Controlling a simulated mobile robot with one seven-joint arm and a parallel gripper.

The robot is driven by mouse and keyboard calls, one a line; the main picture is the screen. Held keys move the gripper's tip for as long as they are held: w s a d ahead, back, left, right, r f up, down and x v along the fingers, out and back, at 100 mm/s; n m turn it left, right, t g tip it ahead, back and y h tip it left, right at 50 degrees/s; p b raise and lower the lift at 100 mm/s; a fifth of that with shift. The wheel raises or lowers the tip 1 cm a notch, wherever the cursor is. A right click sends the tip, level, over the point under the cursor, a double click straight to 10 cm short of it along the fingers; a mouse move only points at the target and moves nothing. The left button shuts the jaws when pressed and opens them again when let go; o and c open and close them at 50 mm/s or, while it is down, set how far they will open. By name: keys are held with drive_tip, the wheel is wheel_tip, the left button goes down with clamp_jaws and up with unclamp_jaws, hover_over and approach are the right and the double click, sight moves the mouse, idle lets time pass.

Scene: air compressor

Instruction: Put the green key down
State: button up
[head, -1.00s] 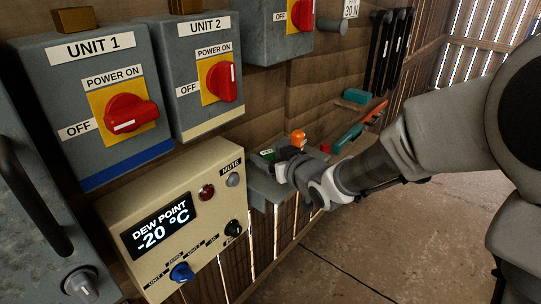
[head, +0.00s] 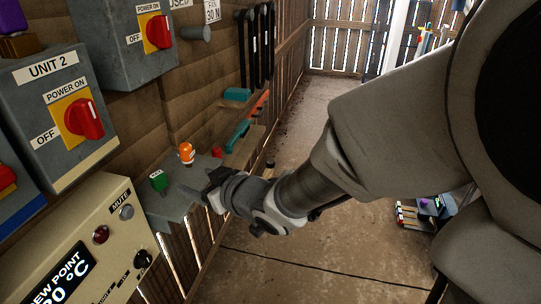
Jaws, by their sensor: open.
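The green key (head: 158,181) rests on a small grey shelf (head: 182,196) fixed to the wooden wall in the head view. An orange key-like piece (head: 186,153) stands farther back on the same shelf. My gripper (head: 210,186) is at the right edge of the shelf, to the right of the green key and apart from it. It is open, and I see nothing held in it; its fingertips are dark and partly hard to make out.
A beige dew point panel (head: 85,250) and the Unit 2 switch box (head: 60,110) are at left. Behind the shelf, a wooden ledge holds a teal and red tool (head: 243,130). Dark bars hang on the wall.

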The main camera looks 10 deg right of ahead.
drive_tip(key=s+d+r+m+h, duration=0.2)
drive_tip(key=d+m+h, duration=0.15)
drive_tip(key=d, duration=0.45)
drive_tip(key=s+d+r+m+h, duration=0.2)
drive_tip(key=d+h, duration=0.3)
drive_tip(key=d, duration=0.4)
drive_tip(key=s+d+m+g, duration=0.1)
drive_tip(key=s+d+g, duration=0.1)
drive_tip(key=s, duration=0.5)
drive_tip(key=s+d+m+g, duration=0.2)
drive_tip(key=s+g, duration=0.1)
drive_tip(key=s, duration=0.4)
drive_tip(key=shift+s+d, duration=0.25)
drive_tip(key=shift+h, duration=0.25)
wheel_tip(320, 180, up, 16)
drive_tip(key=p, duration=1.6)
drive_tip(key=shift+f, duration=0.2)
drive_tip(key=c, duration=0.4)
drive_tip(key=shift+a, duration=0.1)
drive_tip(key=shift+a, duration=0.1)
